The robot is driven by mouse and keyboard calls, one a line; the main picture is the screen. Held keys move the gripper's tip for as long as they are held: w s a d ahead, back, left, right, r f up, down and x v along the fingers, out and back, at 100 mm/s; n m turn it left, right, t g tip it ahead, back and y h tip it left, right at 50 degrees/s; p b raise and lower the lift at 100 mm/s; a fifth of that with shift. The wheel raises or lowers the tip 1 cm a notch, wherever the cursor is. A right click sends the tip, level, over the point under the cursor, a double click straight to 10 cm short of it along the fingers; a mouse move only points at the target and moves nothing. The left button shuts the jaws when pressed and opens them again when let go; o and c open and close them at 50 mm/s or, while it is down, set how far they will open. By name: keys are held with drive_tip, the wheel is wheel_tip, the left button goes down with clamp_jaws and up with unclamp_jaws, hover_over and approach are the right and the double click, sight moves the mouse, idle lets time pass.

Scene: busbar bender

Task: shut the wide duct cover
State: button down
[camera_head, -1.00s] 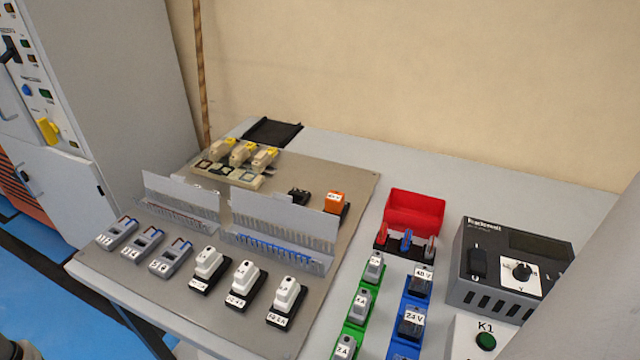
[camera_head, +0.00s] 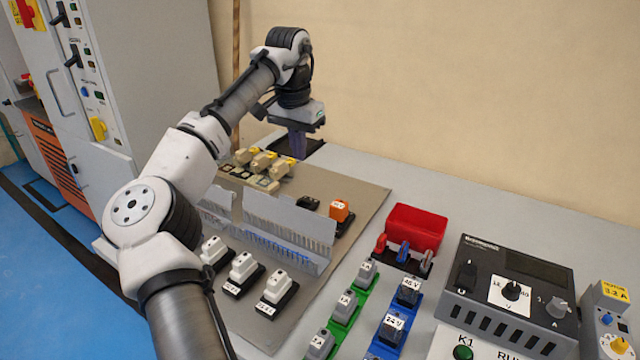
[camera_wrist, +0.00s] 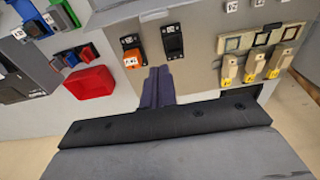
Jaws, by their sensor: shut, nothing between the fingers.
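The wide duct cover (camera_head: 288,226) is a grey translucent panel. It stands raised behind its slotted duct (camera_head: 280,255), where blue wires show, so it is open. I take it as wide because it looks longer than the other raised cover (camera_head: 217,198), which my arm partly hides. My gripper (camera_head: 297,150) points down above the back of the panel, behind the wide cover and apart from it. Its purple fingers also show in the wrist view (camera_wrist: 158,82), shut together and empty. Neither duct cover shows clearly in the wrist view.
Beige terminal blocks with yellow tops (camera_head: 263,162) stand near my gripper. An orange block (camera_head: 340,210) stands right of the wide cover. White breakers (camera_head: 243,266) stand in front of the ducts. A red bin (camera_head: 415,228) lies farther right. Clear table lies at back right (camera_head: 440,190).

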sight(286, 211)
wheel_tip(286, 211, down, 9)
drive_tip(key=s+a+p, duration=0.1)
drive_tip(key=s+a, duration=0.1)
drive_tip(key=shift+s, duration=0.2)
idle(0.4)
